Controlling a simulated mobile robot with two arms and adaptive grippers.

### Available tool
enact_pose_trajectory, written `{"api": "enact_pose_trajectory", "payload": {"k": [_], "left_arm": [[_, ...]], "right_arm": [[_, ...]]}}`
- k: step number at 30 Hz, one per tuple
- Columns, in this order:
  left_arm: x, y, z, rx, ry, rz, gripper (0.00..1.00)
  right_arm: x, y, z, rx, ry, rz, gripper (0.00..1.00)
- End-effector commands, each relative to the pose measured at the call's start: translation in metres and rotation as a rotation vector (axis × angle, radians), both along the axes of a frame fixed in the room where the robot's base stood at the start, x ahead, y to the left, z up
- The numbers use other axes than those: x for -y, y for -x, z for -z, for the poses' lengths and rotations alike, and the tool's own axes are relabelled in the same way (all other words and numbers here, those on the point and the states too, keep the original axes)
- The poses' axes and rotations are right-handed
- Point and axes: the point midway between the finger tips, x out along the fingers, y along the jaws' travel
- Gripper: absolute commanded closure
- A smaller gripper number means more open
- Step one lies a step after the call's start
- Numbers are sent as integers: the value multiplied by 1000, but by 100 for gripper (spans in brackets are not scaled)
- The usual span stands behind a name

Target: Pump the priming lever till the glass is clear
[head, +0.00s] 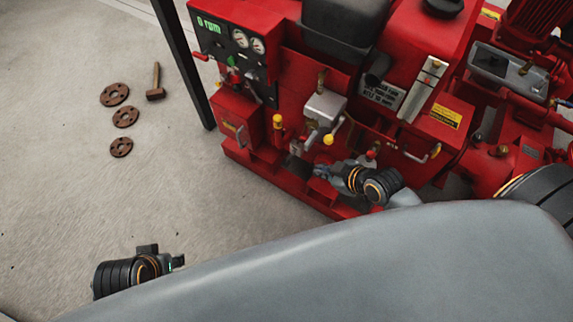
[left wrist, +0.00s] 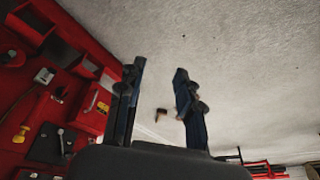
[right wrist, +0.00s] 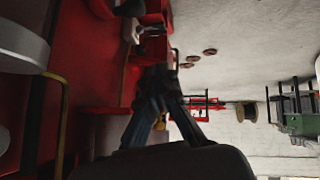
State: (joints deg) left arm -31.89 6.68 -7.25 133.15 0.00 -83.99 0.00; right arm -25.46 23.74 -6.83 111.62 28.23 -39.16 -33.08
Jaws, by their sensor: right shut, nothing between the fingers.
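A red pumpset (head: 385,150) carries a grey metal block (head: 325,107) on its near side. A lever with a yellow knob (head: 328,140) sits just below this block, and another yellow-topped part (head: 277,120) stands to its left. I cannot tell for sure which is the priming lever. A pale upright strip (head: 423,88) on the red housing may be the glass; its contents are too small to read. My right gripper (head: 320,171) is shut and empty, just below the yellow knob and apart from it. My left gripper (left wrist: 156,72) is open and empty over the floor.
A gauge panel (head: 238,45) reads "0 rpm" at the upper left of the set. Several rusty flanges (head: 126,116) and a mallet (head: 156,83) lie on the concrete floor. A dark post (head: 183,65) stands left of the set. The floor at left is otherwise clear.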

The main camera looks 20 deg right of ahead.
Motion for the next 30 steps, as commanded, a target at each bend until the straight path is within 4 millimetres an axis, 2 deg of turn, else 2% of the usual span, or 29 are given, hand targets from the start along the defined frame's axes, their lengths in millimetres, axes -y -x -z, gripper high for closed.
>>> {"api": "enact_pose_trajectory", "payload": {"k": [11,17,23,30], "left_arm": [[0,1,-5,3,0,0,65],[-1,3,-10,7,1,-1,65],[-2,11,-32,22,1,-2,65],[0,5,-10,45,6,0,65]], "right_arm": [[-2,-1,-5,10,0,-13,100],[-4,-5,1,10,-1,-11,100],[-12,-24,23,10,-3,-10,100],[-28,-58,62,10,-3,-10,100]]}}
